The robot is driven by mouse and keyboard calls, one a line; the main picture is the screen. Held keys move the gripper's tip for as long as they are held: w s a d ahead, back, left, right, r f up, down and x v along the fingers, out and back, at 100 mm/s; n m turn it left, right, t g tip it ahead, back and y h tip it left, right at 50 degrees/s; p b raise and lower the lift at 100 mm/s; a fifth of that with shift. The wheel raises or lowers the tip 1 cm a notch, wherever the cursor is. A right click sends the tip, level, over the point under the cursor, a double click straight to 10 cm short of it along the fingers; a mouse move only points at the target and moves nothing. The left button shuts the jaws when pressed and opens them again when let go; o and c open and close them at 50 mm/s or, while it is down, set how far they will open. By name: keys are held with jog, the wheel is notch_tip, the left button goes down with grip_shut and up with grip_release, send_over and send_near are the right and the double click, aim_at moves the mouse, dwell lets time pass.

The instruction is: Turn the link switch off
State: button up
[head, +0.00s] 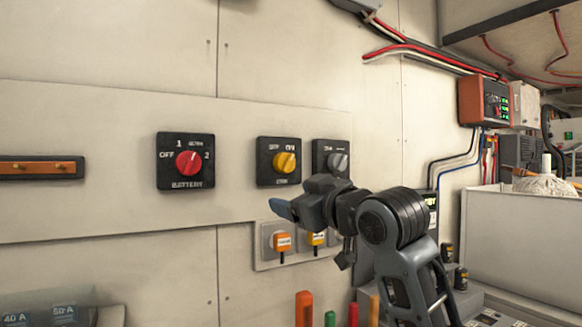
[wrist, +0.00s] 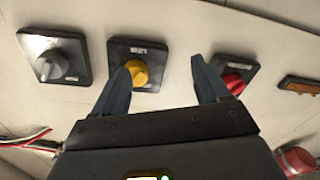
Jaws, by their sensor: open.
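A black plate with a yellow knob (head: 284,162) is mounted on the wall, with OFF and ON marks above it. Its lower label is too small to read. To its right, a plate with a grey knob (head: 337,161) is partly hidden by my arm. I cannot read which one is the link switch. My gripper (head: 281,208) is open and empty, below the yellow-knob plate. In the wrist view, the fingers (wrist: 163,68) point towards the wall, the left one overlapping the edge of the yellow knob (wrist: 137,72). The grey knob (wrist: 51,66) is at the left there.
A red battery switch (head: 188,163) is left of the yellow one and shows right of my fingers in the wrist view (wrist: 233,84). Orange-tagged and yellow-tagged fittings (head: 282,241) sit below. Upright coloured handles (head: 304,309) stand at the bottom. A busbar (head: 40,168) is at the far left.

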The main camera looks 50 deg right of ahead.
jog(key=n+h, duration=0.1)
send_near(290, 164)
jog(key=w, duration=0.2)
jog(key=shift+d+p+x, duration=0.2)
jog(key=shift+p+x, duration=0.55)
jog(key=shift+x, duration=3.05)
jog(key=shift+s, duration=0.1)
jog(key=c, duration=1)
jog(key=shift+c, duration=0.2)
